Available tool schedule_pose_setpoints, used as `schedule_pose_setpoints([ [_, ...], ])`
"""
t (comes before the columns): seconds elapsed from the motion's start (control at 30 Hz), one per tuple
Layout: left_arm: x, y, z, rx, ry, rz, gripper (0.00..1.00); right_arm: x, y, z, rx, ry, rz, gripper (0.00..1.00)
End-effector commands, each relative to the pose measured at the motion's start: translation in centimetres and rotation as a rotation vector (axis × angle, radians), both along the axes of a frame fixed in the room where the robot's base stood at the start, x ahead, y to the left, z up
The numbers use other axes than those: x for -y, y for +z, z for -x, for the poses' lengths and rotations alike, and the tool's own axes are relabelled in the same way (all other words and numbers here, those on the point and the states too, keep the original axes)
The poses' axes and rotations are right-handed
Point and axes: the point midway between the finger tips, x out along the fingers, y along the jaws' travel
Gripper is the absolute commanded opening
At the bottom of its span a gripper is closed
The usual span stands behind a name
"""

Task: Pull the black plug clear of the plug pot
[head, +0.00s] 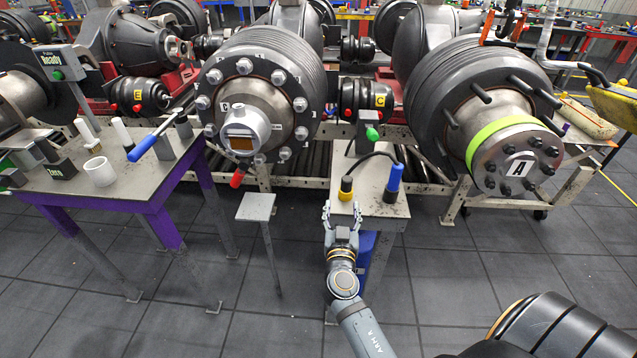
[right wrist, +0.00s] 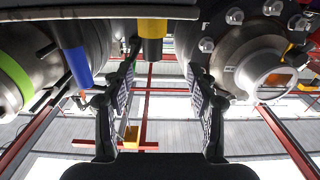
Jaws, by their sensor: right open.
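The black plug (head: 347,182) stands upright in the yellow plug pot (head: 346,195) near the front left of the small grey table. My right gripper (head: 341,214) is open and empty, just in front of the pot at the table's front edge. In the right wrist view the plug (right wrist: 152,49) and the yellow pot (right wrist: 152,27) show upside down, beyond and between the open fingers (right wrist: 162,68). I see no contact. My left gripper is not in view.
A blue-handled tool (head: 394,180) stands upright close to the right of the pot. A small grey stand (head: 256,207) is to the left, then the purple-legged table (head: 60,180). Large hubs stand behind. The floor in front is mostly clear.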

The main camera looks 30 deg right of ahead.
Motion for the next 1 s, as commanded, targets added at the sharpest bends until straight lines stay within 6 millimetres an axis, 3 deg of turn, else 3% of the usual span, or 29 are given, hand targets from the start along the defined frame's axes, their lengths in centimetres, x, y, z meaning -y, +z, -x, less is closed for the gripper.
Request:
schedule_pose_setpoints([
  [0.13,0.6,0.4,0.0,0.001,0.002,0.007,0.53,0.3,0.4,-0.5,0.006,0.001,0.003,0.58],
  [0.4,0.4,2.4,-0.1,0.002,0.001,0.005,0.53,2.6,0.5,-4.1,0.004,0.001,0.003,0.58],
  [0.57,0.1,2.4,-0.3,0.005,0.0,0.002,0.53,2.9,0.2,-4.5,0.004,0.0,0.0,0.58],
  [0.8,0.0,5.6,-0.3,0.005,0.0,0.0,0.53,5.4,1.5,-7.0,0.002,0.0,0.005,0.58],
  [1.0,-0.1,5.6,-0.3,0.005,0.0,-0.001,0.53,6.2,0.8,-8.5,0.003,0.0,0.001,0.58],
])
